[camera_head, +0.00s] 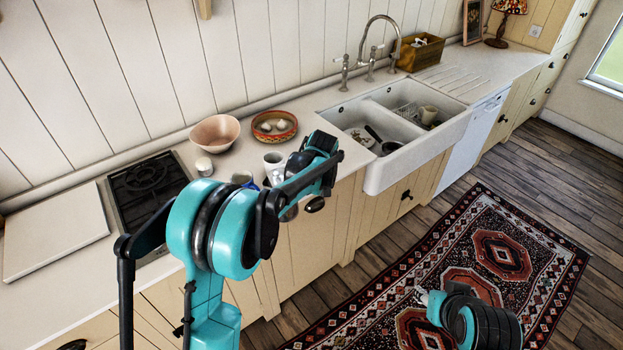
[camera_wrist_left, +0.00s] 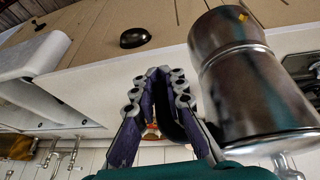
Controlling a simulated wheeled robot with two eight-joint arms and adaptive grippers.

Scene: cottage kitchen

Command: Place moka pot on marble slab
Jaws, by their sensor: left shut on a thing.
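The metallic moka pot (camera_wrist_left: 250,85) fills the right of the left wrist view, close to the camera. My left gripper (camera_wrist_left: 157,88) is beside its body, with a dark part, apparently its handle, between the fingers. In the head view my left arm hides most of the gripper and pot above the counter's front edge. The marble slab (camera_head: 52,232) lies flat and bare at the counter's left end, left of the stove.
A black gas hob (camera_head: 146,188) sits between the slab and the other items. The sink (camera_head: 400,130) is farther right.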

